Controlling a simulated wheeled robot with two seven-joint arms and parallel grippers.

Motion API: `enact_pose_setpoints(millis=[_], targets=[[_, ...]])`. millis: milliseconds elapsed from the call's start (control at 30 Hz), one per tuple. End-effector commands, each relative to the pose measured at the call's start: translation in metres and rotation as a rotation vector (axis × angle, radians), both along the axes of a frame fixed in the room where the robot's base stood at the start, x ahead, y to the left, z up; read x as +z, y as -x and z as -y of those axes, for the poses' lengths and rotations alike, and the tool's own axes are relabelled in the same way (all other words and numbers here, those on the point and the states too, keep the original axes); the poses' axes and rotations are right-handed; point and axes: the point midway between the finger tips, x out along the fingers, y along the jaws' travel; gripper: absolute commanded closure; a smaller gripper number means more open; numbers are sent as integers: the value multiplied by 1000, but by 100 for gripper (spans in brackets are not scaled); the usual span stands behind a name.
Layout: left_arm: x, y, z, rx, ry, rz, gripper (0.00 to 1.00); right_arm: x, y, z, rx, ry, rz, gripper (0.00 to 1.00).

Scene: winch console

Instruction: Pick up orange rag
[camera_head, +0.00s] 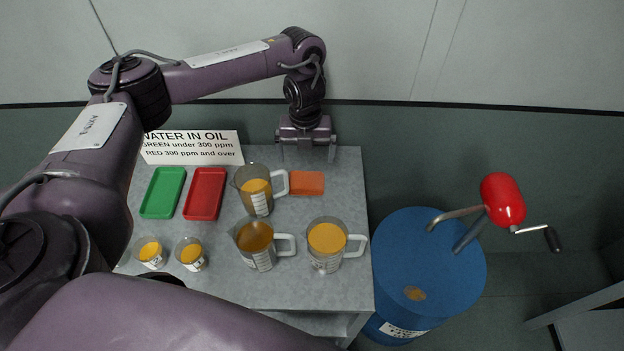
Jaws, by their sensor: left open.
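The orange rag (308,183) lies flat, a small folded rectangle, on the grey table to the right of the rear jug. My left gripper (307,158) is above the table's back edge, just behind the rag in the picture. Its two fingers point down and are spread apart with nothing between them. The rag shows clear of the fingers. My right gripper does not show.
Three jugs of amber liquid (257,203) (256,262) (326,238) and two small cups (150,256) (191,257) stand on the table (225,288). A green tray (163,192), a red tray (205,193) and a sign (193,148) are at left. A blue drum (440,262) with a red-topped crank pump (503,199) stands right.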

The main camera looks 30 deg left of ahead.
Motion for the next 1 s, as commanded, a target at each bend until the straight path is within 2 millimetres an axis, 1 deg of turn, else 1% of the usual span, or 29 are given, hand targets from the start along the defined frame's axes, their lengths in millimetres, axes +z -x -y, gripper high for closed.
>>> enact_pose_setpoints(millis=[33, 200, 333, 567, 667, 833, 900, 1000], targets=[[-9, 0, 0, 0, 0, 0, 0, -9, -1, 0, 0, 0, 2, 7], [-23, 0, 0, 0, -1, 0, 0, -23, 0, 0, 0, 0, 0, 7], [-31, 1, 0, 0, 0, -1, 0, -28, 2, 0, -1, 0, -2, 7], [-55, 1, 0, 0, 1, -3, 0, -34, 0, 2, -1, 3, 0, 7], [-67, 1, 0, 1, 1, -4, 0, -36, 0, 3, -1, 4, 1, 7], [-94, 1, 1, 1, 2, -5, 0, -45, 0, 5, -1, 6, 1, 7], [-100, 1, 0, 1, 1, -2, 0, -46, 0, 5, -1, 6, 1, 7], [-102, 0, 0, 1, 1, 0, 0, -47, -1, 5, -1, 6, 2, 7]])
